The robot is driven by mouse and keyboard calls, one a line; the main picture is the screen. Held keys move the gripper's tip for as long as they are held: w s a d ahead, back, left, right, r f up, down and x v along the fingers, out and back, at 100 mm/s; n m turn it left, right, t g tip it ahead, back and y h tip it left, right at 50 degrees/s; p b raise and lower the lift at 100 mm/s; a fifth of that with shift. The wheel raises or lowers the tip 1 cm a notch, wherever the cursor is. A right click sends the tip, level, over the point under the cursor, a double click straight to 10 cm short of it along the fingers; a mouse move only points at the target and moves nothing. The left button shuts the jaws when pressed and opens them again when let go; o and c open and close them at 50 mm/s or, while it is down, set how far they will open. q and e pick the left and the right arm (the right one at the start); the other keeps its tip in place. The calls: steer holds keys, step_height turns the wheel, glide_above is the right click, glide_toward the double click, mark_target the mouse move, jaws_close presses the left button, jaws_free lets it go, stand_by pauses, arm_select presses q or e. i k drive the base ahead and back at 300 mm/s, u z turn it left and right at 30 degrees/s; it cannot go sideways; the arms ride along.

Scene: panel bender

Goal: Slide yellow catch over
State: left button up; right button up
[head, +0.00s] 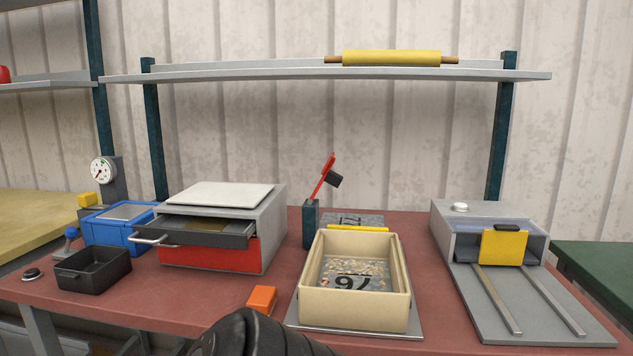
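Several yellow parts show, and I cannot tell for sure which one is the catch. A yellow plate (503,247) with a dark top stands upright at the front of the grey housing (445,229) on the right, at the back end of two rails (497,300). A thin yellow strip (358,229) lies along the back of the cream tray (354,311). A small yellow block (88,200) sits by the gauge at the left. A dark rounded part of my arm shows at the bottom middle. No gripper fingers are in view.
A grey cabinet (273,228) has its upper drawer (209,233) pulled out. A red-handled lever (323,181) rises behind the cream tray. A black bin (93,277), a blue box (111,234) and an orange block (262,299) stand on the red bench (160,305). A shelf (230,77) spans above.

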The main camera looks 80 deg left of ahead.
mark_target(89, 199)
steer(key=u, duration=5.4)
steer(key=i, duration=2.25)
steer(key=z, duration=2.65)
